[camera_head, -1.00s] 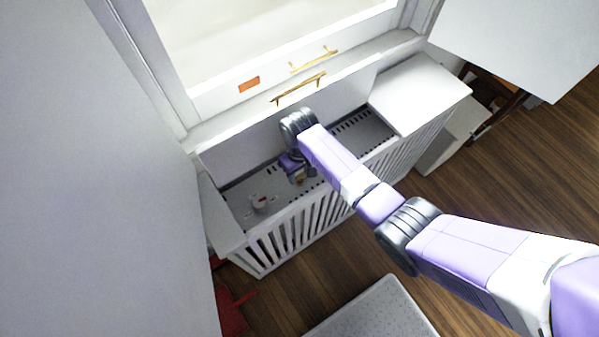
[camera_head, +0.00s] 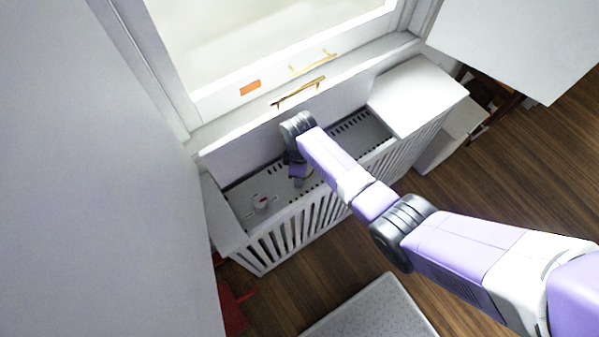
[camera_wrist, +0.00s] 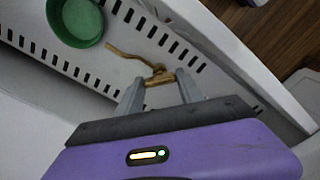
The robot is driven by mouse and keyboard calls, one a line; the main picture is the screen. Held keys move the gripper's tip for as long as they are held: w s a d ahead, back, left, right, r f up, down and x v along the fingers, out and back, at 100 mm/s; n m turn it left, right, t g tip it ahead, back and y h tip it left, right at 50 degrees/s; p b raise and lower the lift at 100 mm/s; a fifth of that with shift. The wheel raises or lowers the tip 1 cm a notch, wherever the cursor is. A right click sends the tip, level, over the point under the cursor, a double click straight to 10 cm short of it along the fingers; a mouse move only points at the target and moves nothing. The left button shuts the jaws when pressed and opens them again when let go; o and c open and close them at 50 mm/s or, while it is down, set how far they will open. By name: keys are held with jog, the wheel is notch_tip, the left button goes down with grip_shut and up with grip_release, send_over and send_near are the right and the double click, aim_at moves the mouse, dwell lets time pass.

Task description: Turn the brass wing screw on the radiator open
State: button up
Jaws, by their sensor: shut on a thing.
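The brass wing screw (camera_wrist: 158,75) shows in the wrist view on the slotted top of the radiator (camera_wrist: 215,95), with a thin brass arm reaching to the upper left. My gripper (camera_wrist: 160,88) has its two grey fingers on either side of the screw's near wing and is shut on it. In the head view, my gripper (camera_head: 298,182) points down into the recessed radiator top (camera_head: 230,192), and the screw is hidden behind it.
A green round bowl-like thing (camera_wrist: 75,22) is at the upper left of the wrist view. A white knob with a red mark (camera_head: 262,203) stands on the radiator, left of my gripper. A raised white cover (camera_head: 418,92) is at right. Brass handles (camera_head: 298,92) are on the window behind.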

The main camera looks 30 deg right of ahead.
jog(key=n, duration=0.5)
jog(key=shift+n+p, duration=0.3)
jog(key=shift+p, duration=0.05)
dwell(0.4)
jog(key=o, duration=1.4)
jog(key=shift+r+p, duration=0.3)
jog(key=shift+r, duration=3.6)
